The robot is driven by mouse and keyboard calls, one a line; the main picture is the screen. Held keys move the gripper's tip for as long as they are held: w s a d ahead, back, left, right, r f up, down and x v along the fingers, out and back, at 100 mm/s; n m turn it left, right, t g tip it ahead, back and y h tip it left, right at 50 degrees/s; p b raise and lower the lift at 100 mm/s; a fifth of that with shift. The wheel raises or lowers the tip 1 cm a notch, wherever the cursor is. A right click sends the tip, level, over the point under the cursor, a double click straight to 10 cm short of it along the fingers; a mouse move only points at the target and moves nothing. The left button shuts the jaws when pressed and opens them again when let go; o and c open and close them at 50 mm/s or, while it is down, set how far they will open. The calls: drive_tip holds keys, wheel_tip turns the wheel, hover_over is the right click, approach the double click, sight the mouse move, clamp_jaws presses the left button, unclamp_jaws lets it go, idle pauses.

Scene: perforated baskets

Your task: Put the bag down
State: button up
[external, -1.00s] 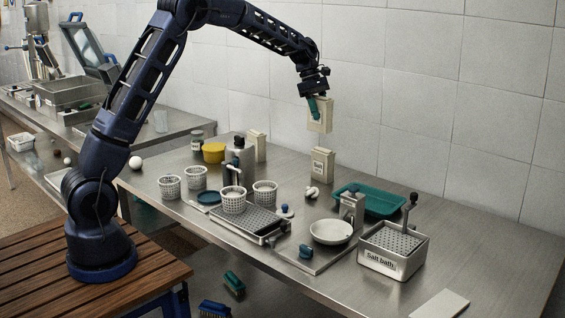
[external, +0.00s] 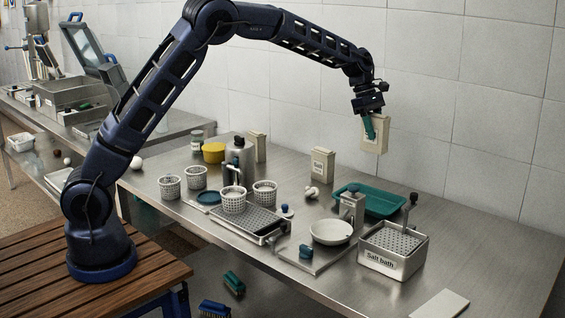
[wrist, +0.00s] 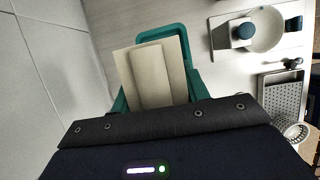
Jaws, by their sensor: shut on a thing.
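A cream paper bag (external: 376,137) hangs in the air near the back wall, above and behind the teal tray. My gripper (external: 369,127), with teal fingers, is shut on it. In the wrist view the bag (wrist: 157,75) sits between the teal fingers, and the teal tray (wrist: 160,31) shows beyond it, partly hidden by the bag. The bag is clear of the table.
A bag labelled Salt (external: 322,164) stands on the table left of the teal tray (external: 385,204). Another bag (external: 257,147) stands further left. The salt bath box (external: 392,249) is in front of the tray. Bare table (external: 480,225) lies to the right.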

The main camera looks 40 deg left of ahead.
wheel_tip(320, 180, down, 18)
drive_tip(key=shift+f, duration=0.25)
idle(0.4)
drive_tip(key=shift+f, duration=0.15)
drive_tip(key=o, duration=1.3)
drive_tip(key=shift+o, duration=0.2)
drive_tip(key=shift+a, duration=0.1)
